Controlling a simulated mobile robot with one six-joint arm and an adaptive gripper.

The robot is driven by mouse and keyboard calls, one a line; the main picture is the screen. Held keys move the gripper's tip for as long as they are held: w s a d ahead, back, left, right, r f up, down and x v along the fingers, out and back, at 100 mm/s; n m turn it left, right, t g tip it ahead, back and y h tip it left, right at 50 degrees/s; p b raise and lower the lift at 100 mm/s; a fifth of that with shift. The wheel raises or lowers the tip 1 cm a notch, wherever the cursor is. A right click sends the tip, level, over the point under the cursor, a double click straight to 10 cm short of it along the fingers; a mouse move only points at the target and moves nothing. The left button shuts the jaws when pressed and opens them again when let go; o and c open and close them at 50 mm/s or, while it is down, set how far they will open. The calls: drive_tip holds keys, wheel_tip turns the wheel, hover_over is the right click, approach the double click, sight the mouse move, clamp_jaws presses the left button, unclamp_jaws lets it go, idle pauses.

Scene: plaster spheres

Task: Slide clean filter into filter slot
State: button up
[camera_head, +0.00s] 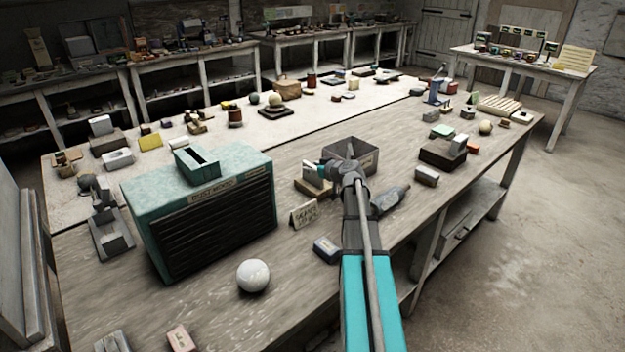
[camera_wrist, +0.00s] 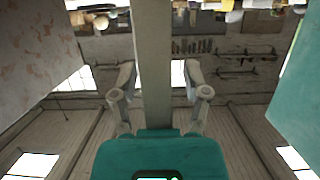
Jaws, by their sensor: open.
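A teal housing (camera_head: 200,215) with a dark louvred front stands on the table at the left. A teal frame (camera_head: 197,164) with a slot-like opening sits on its top; I cannot see inside the opening. A pale block (camera_head: 316,178) on a low wooden stand (camera_head: 313,189) is right of the housing; it may be the clean filter, but I cannot tell. My gripper (camera_wrist: 160,78) is open in the wrist view, its two grey fingers apart with nothing clearly held between them. In the head view its end is small and partly hidden by my arm, near the wooden stand.
A grey open box (camera_head: 352,153) stands behind my arm. A white sphere (camera_head: 253,275) lies near the front edge. Bare tabletop lies between sphere and blue block.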

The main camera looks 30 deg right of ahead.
clamp_jaws()
drive_tip(key=shift+r, duration=0.15)
idle(0.5)
wheel_tip(320, 180, up, 2)
drive_tip(key=shift+r+p, duration=0.1)
drive_tip(key=shift+p, duration=1.1)
drive_tip(key=s+r+p, duration=1)
drive_tip(key=s, duration=0.4)
drive_tip(key=shift+r+p, duration=0.25)
drive_tip(key=shift+p, duration=0.05)
drive_tip(key=shift+d, duration=0.15)
